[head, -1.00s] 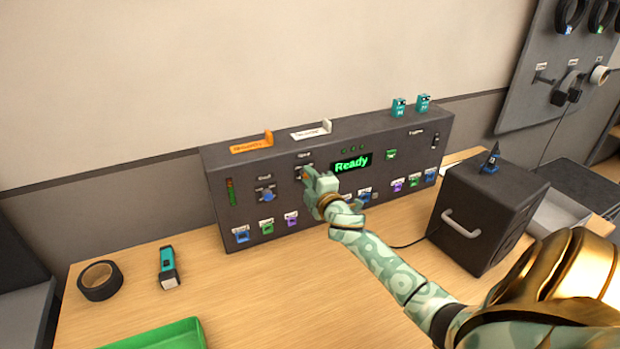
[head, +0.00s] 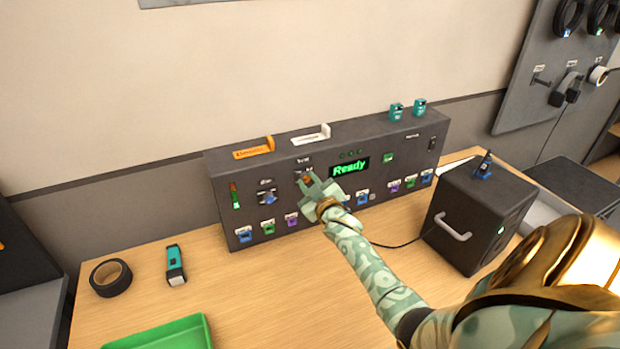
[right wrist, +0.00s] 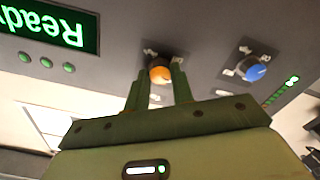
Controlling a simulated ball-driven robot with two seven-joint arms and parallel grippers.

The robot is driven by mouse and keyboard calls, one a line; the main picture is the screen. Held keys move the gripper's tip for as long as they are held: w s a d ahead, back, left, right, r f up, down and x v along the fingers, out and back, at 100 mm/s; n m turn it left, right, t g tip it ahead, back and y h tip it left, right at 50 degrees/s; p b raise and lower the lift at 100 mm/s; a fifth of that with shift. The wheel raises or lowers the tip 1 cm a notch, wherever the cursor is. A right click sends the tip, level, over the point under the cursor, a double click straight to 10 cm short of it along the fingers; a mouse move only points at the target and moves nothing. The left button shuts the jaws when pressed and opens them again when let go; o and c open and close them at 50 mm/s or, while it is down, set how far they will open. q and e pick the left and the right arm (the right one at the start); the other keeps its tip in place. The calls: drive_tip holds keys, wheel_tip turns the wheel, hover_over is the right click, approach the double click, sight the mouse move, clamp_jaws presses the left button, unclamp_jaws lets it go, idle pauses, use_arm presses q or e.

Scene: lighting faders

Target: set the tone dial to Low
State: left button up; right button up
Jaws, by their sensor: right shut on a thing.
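The dark control panel (head: 225,172) stands upright at the back of the desk. Its orange dial (right wrist: 160,73) sits between the fingertips of my right gripper (right wrist: 158,80) in the right wrist view. In the head view my right gripper (head: 308,180) reaches the panel just left of the green "Ready" display (head: 349,166) and largely hides this dial. The gripper is shut on the dial. The small label above it looks like "Tone", but its position marks are too small to read. My left gripper is not in view.
A blue dial (head: 267,198) is left of the orange one, with colored switches (head: 268,228) below. A dark box with a handle (head: 475,215) stands right of my forearm. Black tape (head: 110,278), a teal flashlight (head: 175,265) and a green tray (head: 165,335) are at the left.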

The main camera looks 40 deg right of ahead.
drive_tip(key=m+p, duration=0.2)
drive_tip(key=m, duration=0.1)
drive_tip(key=shift+m+p, duration=0.45)
drive_tip(key=shift+m, duration=0.85)
drive_tip(key=shift+f, duration=0.1)
drive_tip(key=o, duration=1)
drive_tip(key=p+v, duration=0.2)
drive_tip(key=v, duration=1.4)
drive_tip(key=shift+s+p, duration=0.2)
drive_tip(key=shift+p, duration=0.15)
